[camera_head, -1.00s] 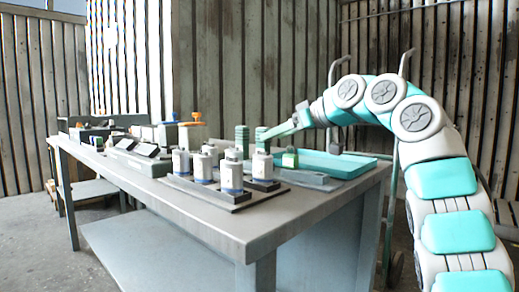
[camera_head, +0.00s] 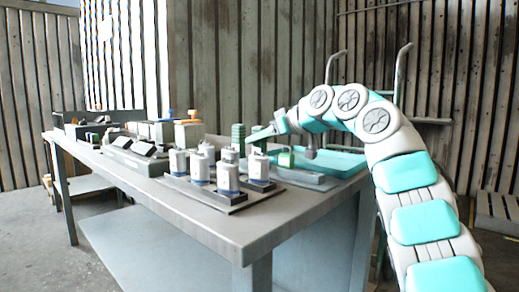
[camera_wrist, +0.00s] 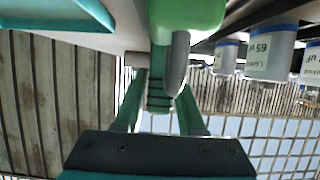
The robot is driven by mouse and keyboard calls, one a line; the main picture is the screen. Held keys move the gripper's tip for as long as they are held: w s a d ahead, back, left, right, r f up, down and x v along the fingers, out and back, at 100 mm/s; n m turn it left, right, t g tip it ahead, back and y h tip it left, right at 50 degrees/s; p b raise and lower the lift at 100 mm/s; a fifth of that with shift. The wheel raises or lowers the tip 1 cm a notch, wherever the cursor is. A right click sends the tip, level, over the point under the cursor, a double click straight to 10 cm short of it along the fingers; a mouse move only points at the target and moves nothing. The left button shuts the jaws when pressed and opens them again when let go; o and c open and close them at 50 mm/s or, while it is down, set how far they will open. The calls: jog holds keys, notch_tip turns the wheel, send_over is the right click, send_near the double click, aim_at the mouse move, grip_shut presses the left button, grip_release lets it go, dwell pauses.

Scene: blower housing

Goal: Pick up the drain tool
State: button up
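White labelled canisters (camera_head: 228,178) stand on a dark tray left of the green piece. A teal tray (camera_head: 335,163) lies to its right. A green ribbed stack (camera_head: 238,138) rises behind. Several boxes (camera_head: 187,134) fill the bench's far left. The front bench edge (camera_head: 225,240) is clear.

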grip_shut()
jog(key=shift+r, duration=0.15)
dwell(0.4)
